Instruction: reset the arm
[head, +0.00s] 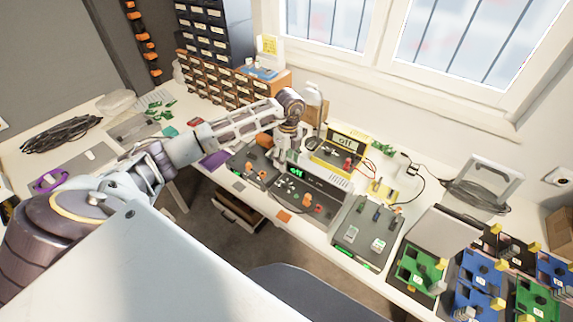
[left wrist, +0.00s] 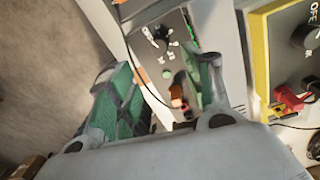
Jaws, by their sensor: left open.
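My left arm (head: 235,125) comes in from the left of the head view and stretches out over the workbench. Its left gripper (head: 285,155) points down over the electronic instruments in the middle of the bench. In the left wrist view the left gripper (left wrist: 165,85) shows two green-padded fingers spread apart, with nothing held between them. Beyond the fingers is a grey instrument panel (left wrist: 150,55) with small knobs and sockets. I cannot tell how close the fingertips are to it. My right gripper is in neither view.
A yellow-framed meter (head: 345,147) stands behind the gripper. A grey panel box (head: 365,232) stands to its right, then green and blue boards (head: 480,270). Drawer cabinets (head: 225,85) stand at the back left. A black cable coil (head: 60,134) lies far left. A chair (head: 310,290) is in front.

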